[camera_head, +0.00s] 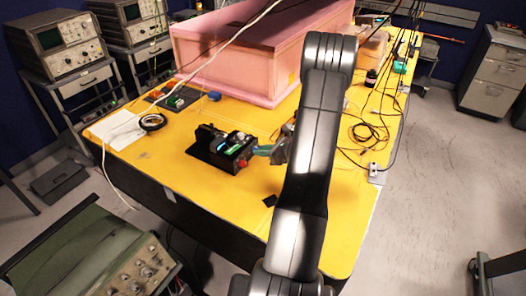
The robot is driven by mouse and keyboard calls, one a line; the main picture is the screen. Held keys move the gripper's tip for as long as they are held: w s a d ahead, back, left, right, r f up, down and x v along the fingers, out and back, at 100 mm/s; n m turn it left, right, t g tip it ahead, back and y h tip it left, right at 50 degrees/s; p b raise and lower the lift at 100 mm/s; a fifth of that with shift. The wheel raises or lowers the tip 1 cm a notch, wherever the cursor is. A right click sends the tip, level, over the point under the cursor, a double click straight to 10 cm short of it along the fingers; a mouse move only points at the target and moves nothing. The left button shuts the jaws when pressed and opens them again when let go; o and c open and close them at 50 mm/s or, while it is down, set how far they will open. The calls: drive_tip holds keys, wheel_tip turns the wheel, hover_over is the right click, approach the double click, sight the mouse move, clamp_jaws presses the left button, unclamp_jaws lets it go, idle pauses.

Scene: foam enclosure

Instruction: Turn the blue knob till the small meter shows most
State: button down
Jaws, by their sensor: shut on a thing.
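A black device (212,152) with small green and white parts on top sits on the yellow table. A red knob (241,164) shows at its near right corner. My gripper (258,151) reaches in from the right, its greenish fingers at the device's right end. It is shut there on what appears to be the blue knob, which the fingers hide. A small meter cannot be made out clearly, and no reading is legible.
A large pink foam enclosure (215,60) stands behind the device on the yellow table (185,190). A black cable coil (366,133) lies to the right. A black ring (152,122) and white paper (117,130) lie to the left.

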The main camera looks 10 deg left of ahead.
drive_tip(key=shift+f+b, duration=0.2)
drive_tip(key=shift+b, duration=0.2)
drive_tip(key=n+b, duration=0.1)
drive_tip(key=b, duration=0.2)
drive_tip(key=n+t+b, duration=0.1)
drive_tip(key=b, duration=0.2)
drive_tip(key=shift+s+a+f, duration=0.1)
drive_tip(key=shift+s+f, duration=0.05)
drive_tip(key=shift+f, duration=0.05)
drive_tip(key=n+t+b, duration=0.1)
drive_tip(key=b, duration=0.3)
drive_tip(key=shift+h+b, duration=0.4)
drive_tip(key=shift+s+r+n+t+b, duration=0.15)
drive_tip(key=shift+n+t+b, duration=0.15)
drive_tip(key=shift+b, duration=0.35)
drive_tip(key=shift+r+b, duration=0.15)
drive_tip(key=shift+b, duration=0.25)
drive_tip(key=c, duration=1.3)
unclamp_jaws()
drive_tip(key=shift+o, duration=0.2)
